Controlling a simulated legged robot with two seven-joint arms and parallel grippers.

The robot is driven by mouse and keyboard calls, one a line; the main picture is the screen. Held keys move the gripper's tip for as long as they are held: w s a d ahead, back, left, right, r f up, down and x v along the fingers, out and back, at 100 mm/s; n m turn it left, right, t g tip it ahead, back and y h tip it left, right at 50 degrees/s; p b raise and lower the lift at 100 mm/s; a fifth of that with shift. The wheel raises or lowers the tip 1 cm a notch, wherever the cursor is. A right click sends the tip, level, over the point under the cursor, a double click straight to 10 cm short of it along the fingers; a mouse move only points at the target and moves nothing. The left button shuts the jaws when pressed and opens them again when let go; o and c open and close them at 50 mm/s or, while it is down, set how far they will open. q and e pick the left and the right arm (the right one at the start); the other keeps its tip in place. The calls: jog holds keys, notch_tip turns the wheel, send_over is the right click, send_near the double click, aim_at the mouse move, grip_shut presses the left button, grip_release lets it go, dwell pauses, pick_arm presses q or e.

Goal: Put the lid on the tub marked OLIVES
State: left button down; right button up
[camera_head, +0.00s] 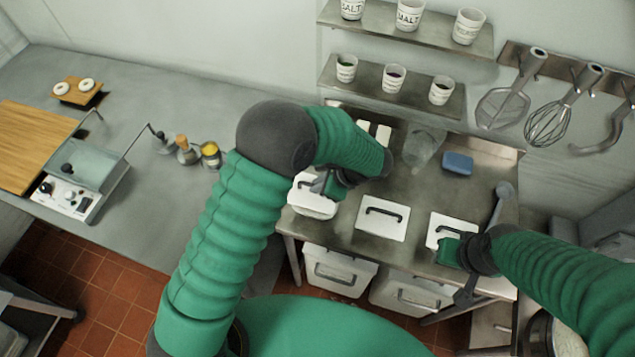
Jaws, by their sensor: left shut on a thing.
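Three white lids or lidded tubs with dark handles are in a row along the front of the steel table (405,185): a left one (312,209), a middle one (383,219) and a right one (447,229). No OLIVES marking is readable, so I cannot tell which tub it names. My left gripper (327,187) is shut at the left white lid, apparently on its handle; my arm hides part of the grip. My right gripper (448,250) is at the front edge of the right white lid; its fingers are too small and covered to judge.
A blue sponge-like block (458,163) and a clear bag-like item (421,148) lie at the table's back. White bins (340,272) stand underneath. Shelves (400,97) with white cups and hanging utensils (550,123) are behind. The left grey counter (150,230) is partly clear.

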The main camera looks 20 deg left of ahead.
pick_arm(q)
jog(key=shift+d+f, duration=0.15)
jog(key=shift+f, duration=0.2)
jog(key=shift+d, duration=0.15)
jog(key=shift+s+d+r, duration=0.1)
jog(key=shift+s+r, duration=0.15)
jog(key=shift+s, duration=0.05)
jog(key=shift+a+f, duration=0.15)
jog(key=shift+a, duration=0.15)
jog(key=shift+w+a+f, duration=0.2)
jog(key=shift+a+f, duration=0.1)
pick_arm(e)
jog(key=shift+s+d+f, duration=0.1)
jog(key=shift+s+f, duration=0.05)
jog(key=shift+f, duration=0.15)
pick_arm(q)
jog(key=shift+s+d, duration=0.1)
jog(key=shift+d, duration=0.1)
pick_arm(e)
jog(key=shift+s+d, duration=0.1)
jog(key=shift+d, duration=0.05)
